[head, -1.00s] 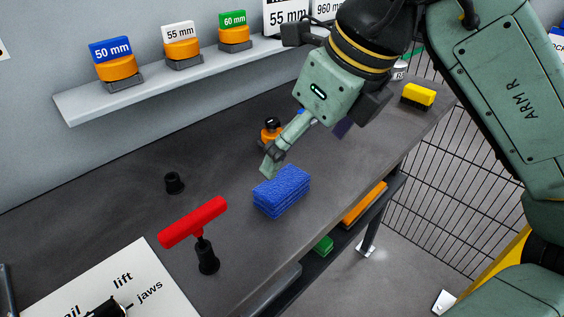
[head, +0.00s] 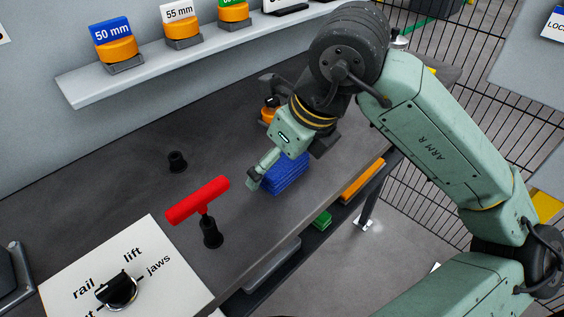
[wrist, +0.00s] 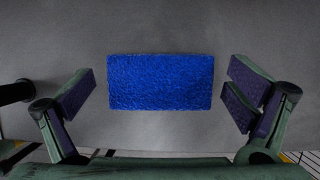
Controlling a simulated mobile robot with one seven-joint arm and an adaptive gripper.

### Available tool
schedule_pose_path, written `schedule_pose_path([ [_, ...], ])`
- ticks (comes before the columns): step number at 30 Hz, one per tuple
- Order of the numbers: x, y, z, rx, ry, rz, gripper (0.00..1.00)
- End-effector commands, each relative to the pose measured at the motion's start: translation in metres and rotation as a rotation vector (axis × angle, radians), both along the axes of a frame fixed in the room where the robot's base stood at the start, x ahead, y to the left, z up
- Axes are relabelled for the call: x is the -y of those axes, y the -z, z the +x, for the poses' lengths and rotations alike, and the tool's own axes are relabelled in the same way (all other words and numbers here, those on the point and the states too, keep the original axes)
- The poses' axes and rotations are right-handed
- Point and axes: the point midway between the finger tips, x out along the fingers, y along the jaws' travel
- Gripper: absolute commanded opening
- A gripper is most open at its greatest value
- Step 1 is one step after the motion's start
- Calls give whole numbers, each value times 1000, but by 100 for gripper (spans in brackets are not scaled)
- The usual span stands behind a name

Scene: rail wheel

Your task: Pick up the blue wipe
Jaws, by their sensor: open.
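The blue wipe (head: 287,175) is a thick, textured blue block lying on the grey workbench, partly hidden behind my gripper in the head view. In the wrist view the wipe (wrist: 160,82) lies flat, long side across the picture, centred between my fingers and a little beyond their tips. My gripper (head: 256,180) is over the bench at the wipe's near left side in the head view. In the wrist view my gripper (wrist: 160,88) is open, with one finger on each side and visible gaps to the wipe. It holds nothing.
An orange-based item (head: 269,110) is behind my gripper. A shelf (head: 160,78) with labelled blocks runs along the wall. A dial panel (head: 125,275) is front left.

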Motion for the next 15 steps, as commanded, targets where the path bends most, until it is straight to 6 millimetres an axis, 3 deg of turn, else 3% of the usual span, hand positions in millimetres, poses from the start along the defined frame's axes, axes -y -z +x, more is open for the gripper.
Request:
schedule_pose_path([
  [5, 0, 0, 0, 0, 0, 0, 97],
  [15, 0, 0, 0, 1, 0, -1, 74],
])
